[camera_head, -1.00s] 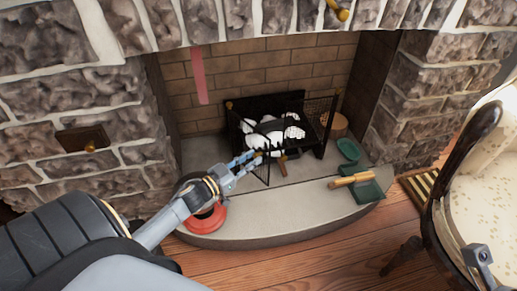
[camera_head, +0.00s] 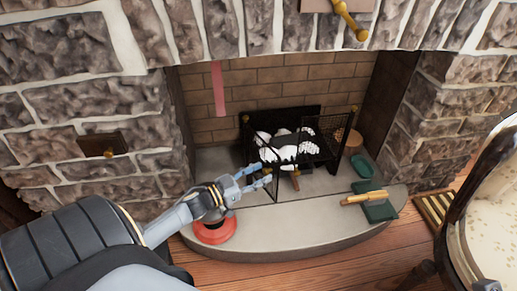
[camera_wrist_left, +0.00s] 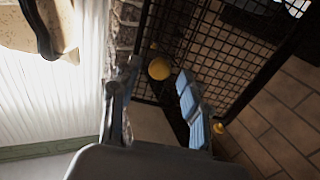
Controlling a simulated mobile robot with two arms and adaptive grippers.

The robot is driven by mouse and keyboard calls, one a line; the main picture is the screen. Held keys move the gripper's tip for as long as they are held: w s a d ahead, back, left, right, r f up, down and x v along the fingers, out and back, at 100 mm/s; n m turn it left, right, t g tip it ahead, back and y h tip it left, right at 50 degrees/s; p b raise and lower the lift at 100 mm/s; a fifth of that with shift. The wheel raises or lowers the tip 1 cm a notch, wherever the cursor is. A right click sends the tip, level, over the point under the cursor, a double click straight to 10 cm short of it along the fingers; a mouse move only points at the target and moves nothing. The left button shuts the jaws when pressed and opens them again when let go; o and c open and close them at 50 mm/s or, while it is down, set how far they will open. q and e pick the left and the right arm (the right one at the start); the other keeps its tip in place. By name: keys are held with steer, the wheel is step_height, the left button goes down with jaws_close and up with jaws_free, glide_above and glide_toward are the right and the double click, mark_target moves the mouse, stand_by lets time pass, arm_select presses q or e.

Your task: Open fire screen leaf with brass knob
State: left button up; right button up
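The fire screen (camera_head: 331,133) is a black wire-mesh screen standing on the hearth in front of the firebox. In the left wrist view a mesh leaf (camera_wrist_left: 205,45) fills the upper middle, with a round brass knob (camera_wrist_left: 159,68) near its edge. My left gripper (camera_head: 267,176) is at the screen's front left corner. In the left wrist view its fingers (camera_wrist_left: 155,98) are spread, with blue pads on the right one. The knob shows beyond the gap between them, and I see no grip on it. My right gripper is not in view.
A red round object (camera_head: 215,231) sits on the hearth (camera_head: 300,225) below my left wrist. A green dustpan (camera_head: 379,210) and a wooden-handled brush (camera_head: 364,197) lie at the right. An armchair (camera_head: 490,205) stands at the far right. White logs (camera_head: 285,148) lie behind the screen.

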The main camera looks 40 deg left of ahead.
arm_select(q)
steer(key=v, duration=1.2)
